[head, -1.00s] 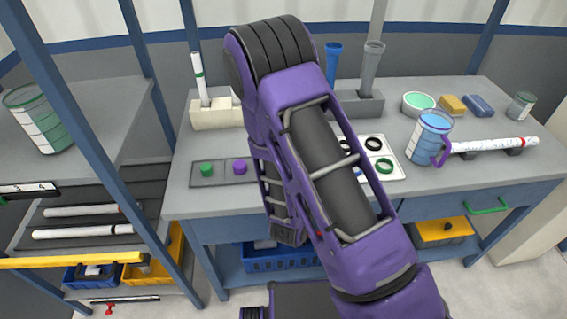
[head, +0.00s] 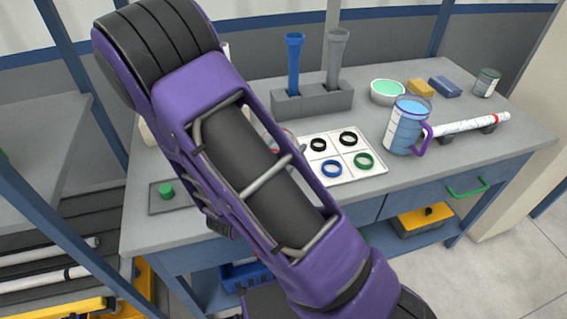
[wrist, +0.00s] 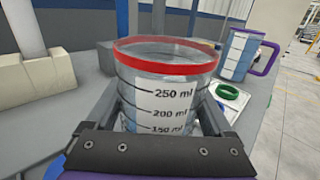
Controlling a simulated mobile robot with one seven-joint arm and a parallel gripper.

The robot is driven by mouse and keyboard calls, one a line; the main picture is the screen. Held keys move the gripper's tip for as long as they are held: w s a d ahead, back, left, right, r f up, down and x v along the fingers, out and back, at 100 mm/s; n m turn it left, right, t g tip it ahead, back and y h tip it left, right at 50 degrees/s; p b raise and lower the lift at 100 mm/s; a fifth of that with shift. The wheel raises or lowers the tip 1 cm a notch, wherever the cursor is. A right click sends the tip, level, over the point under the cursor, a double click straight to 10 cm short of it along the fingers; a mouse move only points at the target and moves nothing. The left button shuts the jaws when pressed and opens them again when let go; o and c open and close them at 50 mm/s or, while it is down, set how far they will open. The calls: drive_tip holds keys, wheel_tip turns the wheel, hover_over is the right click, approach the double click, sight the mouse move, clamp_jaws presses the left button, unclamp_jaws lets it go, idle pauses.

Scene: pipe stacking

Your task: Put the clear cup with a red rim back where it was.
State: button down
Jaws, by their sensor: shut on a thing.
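The clear cup with a red rim (wrist: 165,75) stands upright in the wrist view, with ml marks on a white label. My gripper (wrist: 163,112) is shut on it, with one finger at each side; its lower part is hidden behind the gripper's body. In the head view my purple arm covers the gripper and nearly all of the cup; only a thin red arc (head: 284,132), which looks like its rim, shows beside the arm. I cannot tell whether the cup touches the table (head: 440,117).
A white tray (head: 344,138) with coloured rings lies right of my arm. A jug with a purple handle (head: 405,128) stands beyond it, near a pipe on rests (head: 470,126). A grey block (head: 313,100) holds two tubes behind. A beige block (wrist: 35,85) is left in the wrist view.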

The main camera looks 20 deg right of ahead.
drive_tip(key=shift+f+b, duration=0.45)
drive_tip(key=shift+f, duration=1.5)
drive_tip(key=shift+f+b, duration=0.45)
drive_tip(key=shift+f, duration=0.1)
unclamp_jaws()
